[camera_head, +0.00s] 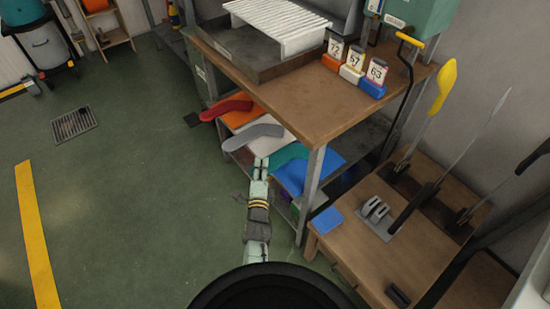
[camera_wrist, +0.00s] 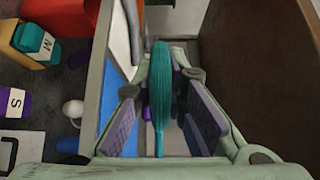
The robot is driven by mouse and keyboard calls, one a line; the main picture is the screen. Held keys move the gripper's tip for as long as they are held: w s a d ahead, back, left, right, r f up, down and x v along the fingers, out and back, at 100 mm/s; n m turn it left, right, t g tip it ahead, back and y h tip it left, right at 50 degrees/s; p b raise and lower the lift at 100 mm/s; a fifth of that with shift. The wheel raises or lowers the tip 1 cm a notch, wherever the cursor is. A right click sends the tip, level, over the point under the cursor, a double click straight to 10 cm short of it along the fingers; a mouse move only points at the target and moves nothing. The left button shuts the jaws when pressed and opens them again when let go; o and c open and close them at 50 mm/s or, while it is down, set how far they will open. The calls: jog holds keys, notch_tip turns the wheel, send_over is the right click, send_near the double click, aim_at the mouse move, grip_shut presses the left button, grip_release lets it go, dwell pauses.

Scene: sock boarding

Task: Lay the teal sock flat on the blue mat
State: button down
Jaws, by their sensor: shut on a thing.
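The teal sock (camera_wrist: 161,85) is between the fingers of my gripper (camera_wrist: 163,108) in the wrist view, seen as a narrow ribbed strip. In the head view the teal sock (camera_head: 287,154) shows at the shelf under the bench, beside my gripper (camera_head: 261,164). My gripper is shut on it. The blue mat (camera_head: 318,172) is on that shelf, at the near right end; a strip of the blue mat (camera_wrist: 104,98) shows left of the gripper in the wrist view. Whether the sock touches the mat I cannot tell.
A grey sock (camera_head: 252,136) lies on a white mat and a red sock (camera_head: 226,109) on an orange mat, farther along the shelf. The bench top (camera_head: 290,105) overhangs the shelf, and a metal leg (camera_head: 312,185) stands at its front corner.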

jog(key=shift+w+d+f, duration=0.1)
jog(key=shift+w+d, duration=0.1)
jog(key=shift+d, duration=0.1)
notch_tip(320, 180, down, 5)
jog(key=b, duration=0.4)
jog(key=shift+r, duration=0.2)
jog(key=c, duration=1.5)
grip_release()
jog(key=shift+c, duration=0.2)
jog(key=o, duration=0.3)
jog(key=shift+o, duration=0.2)
jog(key=shift+f, duration=0.2)
